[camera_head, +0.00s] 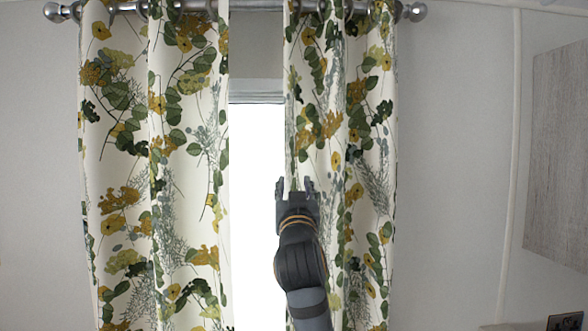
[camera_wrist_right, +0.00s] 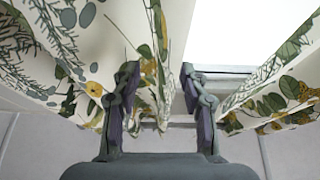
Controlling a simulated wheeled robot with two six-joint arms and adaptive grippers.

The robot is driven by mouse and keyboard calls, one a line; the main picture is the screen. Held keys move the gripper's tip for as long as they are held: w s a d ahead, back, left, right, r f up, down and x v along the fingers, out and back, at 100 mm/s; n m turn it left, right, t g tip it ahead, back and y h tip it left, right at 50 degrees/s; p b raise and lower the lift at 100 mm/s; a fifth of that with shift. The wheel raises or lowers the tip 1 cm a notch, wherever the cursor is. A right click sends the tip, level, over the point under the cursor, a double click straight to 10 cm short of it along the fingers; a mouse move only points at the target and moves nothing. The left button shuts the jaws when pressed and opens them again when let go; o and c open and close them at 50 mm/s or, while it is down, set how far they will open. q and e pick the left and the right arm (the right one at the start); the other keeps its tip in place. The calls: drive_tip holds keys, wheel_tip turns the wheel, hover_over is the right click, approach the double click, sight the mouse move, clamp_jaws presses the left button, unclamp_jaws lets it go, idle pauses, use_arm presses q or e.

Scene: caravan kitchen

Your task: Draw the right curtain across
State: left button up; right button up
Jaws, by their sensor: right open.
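The right curtain (camera_head: 369,180), cream with green leaves and yellow flowers, hangs in folds from the rod. The left curtain (camera_head: 150,180) has the same print, and a bright gap lies between them. My right gripper (camera_head: 295,186) is open at the inner edge of the right curtain, partway down. In the right wrist view, the right curtain (camera_wrist_right: 85,45) fills the left side, and its edge shows between the open fingers of my right gripper (camera_wrist_right: 160,88). I cannot tell whether the fingers touch the cloth. My left gripper is not in view.
A metal rod (camera_head: 256,5) with rings and a round end knob (camera_head: 417,12) runs along the top. A blind (camera_head: 256,91) and the bright window (camera_head: 254,150) show in the gap. A grey wooden panel (camera_head: 558,150) is at the far right.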

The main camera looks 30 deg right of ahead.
drive_tip(key=p+x, duration=0.1)
drive_tip(key=x, duration=0.1)
drive_tip(key=shift+w+d+r, duration=0.1)
drive_tip(key=shift+d+r, duration=0.05)
drive_tip(key=shift+r, duration=0.05)
drive_tip(key=shift+w, duration=0.25)
clamp_jaws()
drive_tip(key=shift+f, duration=0.1)
